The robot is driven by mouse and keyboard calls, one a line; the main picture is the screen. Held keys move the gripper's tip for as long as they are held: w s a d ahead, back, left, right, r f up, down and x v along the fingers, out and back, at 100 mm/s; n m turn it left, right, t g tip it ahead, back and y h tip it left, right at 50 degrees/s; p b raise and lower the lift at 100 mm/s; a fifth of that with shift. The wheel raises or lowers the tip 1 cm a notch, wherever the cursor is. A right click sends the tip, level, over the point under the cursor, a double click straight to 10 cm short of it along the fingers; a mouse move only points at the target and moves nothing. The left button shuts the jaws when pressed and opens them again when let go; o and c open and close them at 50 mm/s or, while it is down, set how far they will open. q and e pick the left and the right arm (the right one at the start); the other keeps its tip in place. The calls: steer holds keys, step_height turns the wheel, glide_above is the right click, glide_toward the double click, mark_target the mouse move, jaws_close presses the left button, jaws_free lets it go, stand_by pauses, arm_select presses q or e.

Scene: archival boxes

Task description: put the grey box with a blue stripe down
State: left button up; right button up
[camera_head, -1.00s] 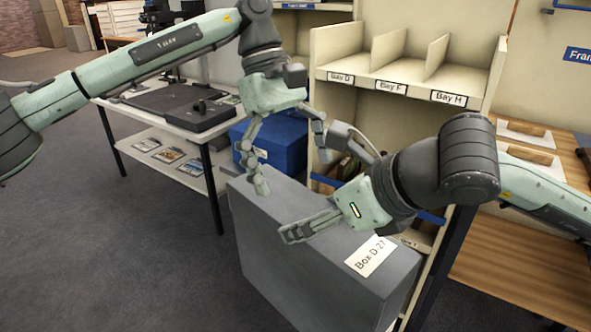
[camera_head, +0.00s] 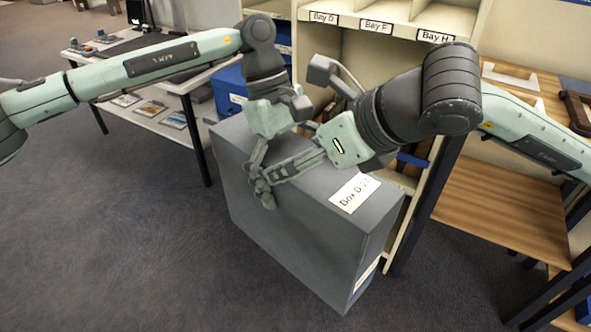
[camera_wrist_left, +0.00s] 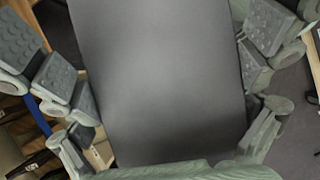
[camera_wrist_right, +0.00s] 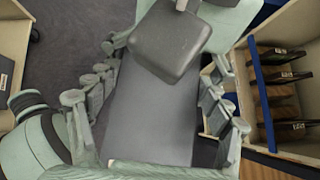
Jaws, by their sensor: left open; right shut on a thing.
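The grey box (camera_head: 300,235) is a tall, narrow box with a white "Box D 27" label (camera_head: 355,193) on its top; no blue stripe shows on its visible faces. I cannot tell whether its base touches the floor. My right gripper (camera_head: 300,163) is shut on the box across its top; its fingers flank the box in the right wrist view (camera_wrist_right: 155,100). My left gripper (camera_head: 268,165) is open over the box's far end, close to the right gripper. In the left wrist view its fingers stand either side of the box (camera_wrist_left: 165,80), with gaps. The far-side fingers are mostly hidden in the head view.
A cream shelf unit (camera_head: 395,40) with bays D, F and H stands behind the box. A blue box (camera_head: 229,90) is beyond the box's far end, by a white table (camera_head: 150,115). A wooden shelf (camera_head: 480,205) is at right. Open carpet (camera_head: 110,240) lies at left.

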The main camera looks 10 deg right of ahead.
steer(key=shift+r, duration=0.15)
arm_select(q)
steer(key=shift+d, duration=0.1)
steer(key=c, duration=1.7)
arm_select(e)
steer(key=shift+s+a+r, duration=0.1)
steer(key=shift+a+r, duration=0.05)
steer(key=shift+a, duration=0.05)
arm_select(q)
steer(key=shift+c, duration=0.9)
arm_select(e)
steer(key=o, duration=1.7)
steer(key=shift+o, duration=0.9)
arm_select(q)
steer(key=shift+r, duration=0.1)
arm_select(e)
steer(key=shift+d, duration=0.15)
